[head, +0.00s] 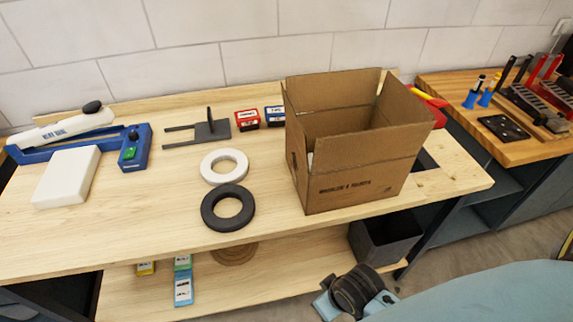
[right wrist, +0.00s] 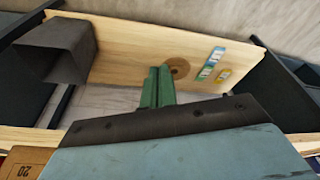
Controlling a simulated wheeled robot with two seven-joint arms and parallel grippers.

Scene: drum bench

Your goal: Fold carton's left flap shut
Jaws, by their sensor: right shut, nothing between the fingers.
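The brown cardboard carton (head: 350,190) stands on the right part of the bench with its top open. Its flaps stand up around the opening, the left flap (head: 291,112) roughly upright and seen nearly edge-on. Most of the inside is hidden by the near side. My right gripper (right wrist: 159,70) shows in the right wrist view with its green fingers together and nothing between them, in front of the lower shelf. Its fingers do not show clearly in the head view and are apart from the carton. My left gripper is in neither view.
A black ring (head: 228,208), a white ring (head: 224,167), a grey bracket (head: 211,130) and small red (head: 247,119) and blue boxes (head: 274,116) lie left of the carton. A dark bin (head: 385,240) stands on the lower shelf.

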